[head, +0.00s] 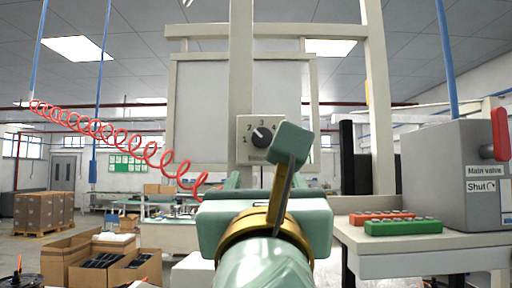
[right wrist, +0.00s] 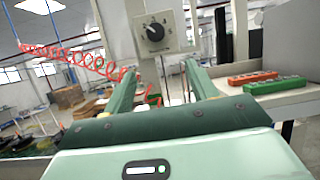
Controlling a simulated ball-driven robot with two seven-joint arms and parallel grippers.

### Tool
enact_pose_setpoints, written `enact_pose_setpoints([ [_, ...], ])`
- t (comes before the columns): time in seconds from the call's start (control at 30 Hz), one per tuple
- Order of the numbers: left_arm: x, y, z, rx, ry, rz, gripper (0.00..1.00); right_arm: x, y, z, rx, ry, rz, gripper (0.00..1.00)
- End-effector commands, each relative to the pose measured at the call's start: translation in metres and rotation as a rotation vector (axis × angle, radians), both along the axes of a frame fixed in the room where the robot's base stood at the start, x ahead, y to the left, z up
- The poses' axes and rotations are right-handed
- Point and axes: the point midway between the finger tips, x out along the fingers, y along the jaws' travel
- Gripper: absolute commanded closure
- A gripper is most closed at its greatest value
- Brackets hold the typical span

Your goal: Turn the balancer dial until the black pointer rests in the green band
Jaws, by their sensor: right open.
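The balancer dial (head: 262,137) is a black round knob on a pale plate marked with numbers, fixed to an upright post. It also shows in the right wrist view (right wrist: 154,31). A light mark on the knob points to the upper left. I cannot make out a black pointer or a green band. My right gripper (head: 265,183) is below the dial in the head view, partly hidden by its own wrist. In the right wrist view my right gripper (right wrist: 160,70) has its two green fingers spread, with nothing between them, short of the dial and below it. My left gripper is not in view.
A bench (head: 425,241) at the right carries a red block (head: 381,217), a green block (head: 403,227) and a grey "Main valve" box (head: 466,178) with a red handle. A coiled red hose (head: 120,139) hangs at the left. Cardboard boxes (head: 66,254) stand lower left.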

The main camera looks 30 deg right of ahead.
Motion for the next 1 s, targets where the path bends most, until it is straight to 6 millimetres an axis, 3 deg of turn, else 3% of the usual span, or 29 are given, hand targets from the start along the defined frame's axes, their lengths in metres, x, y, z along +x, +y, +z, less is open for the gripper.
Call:
enact_pose_setpoints([
  [0.13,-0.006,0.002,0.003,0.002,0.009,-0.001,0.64,0.000,-0.001,0.009,0.010,-0.025,0.049,0.42],
  [0.37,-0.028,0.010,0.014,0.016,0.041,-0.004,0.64,0.039,-0.026,0.028,0.009,-0.021,0.039,0.42],
  [0.7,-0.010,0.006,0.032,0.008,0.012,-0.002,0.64,0.102,-0.064,0.057,0.011,-0.020,0.042,0.42],
  [1.0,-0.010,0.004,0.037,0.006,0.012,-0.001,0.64,0.123,-0.076,0.065,0.012,-0.022,0.044,0.42],
])
